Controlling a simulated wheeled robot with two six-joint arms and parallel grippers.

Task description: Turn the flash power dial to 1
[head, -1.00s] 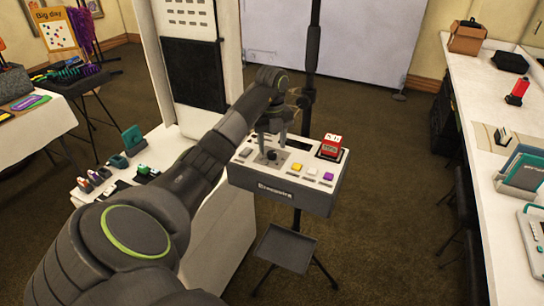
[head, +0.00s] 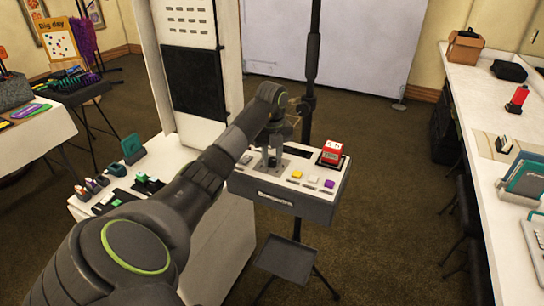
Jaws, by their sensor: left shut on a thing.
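The flash control box (head: 290,205) is a grey console with a pale top, standing on a stand in the middle of the head view. Its dark dial (head: 272,162) sits in a grey panel on top, mostly covered by my left gripper. My left gripper (head: 271,159) points down over the panel and is shut on the dial, one finger on each side. The dial's marks and its pointer are too small or hidden to read. My right gripper is not in view.
On the box top are a yellow button (head: 297,174), a white button (head: 313,179), a purple button (head: 329,184) and a red block with a display (head: 331,152). A dark stand pole (head: 313,60) rises behind. A white counter (head: 490,120) runs along the right.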

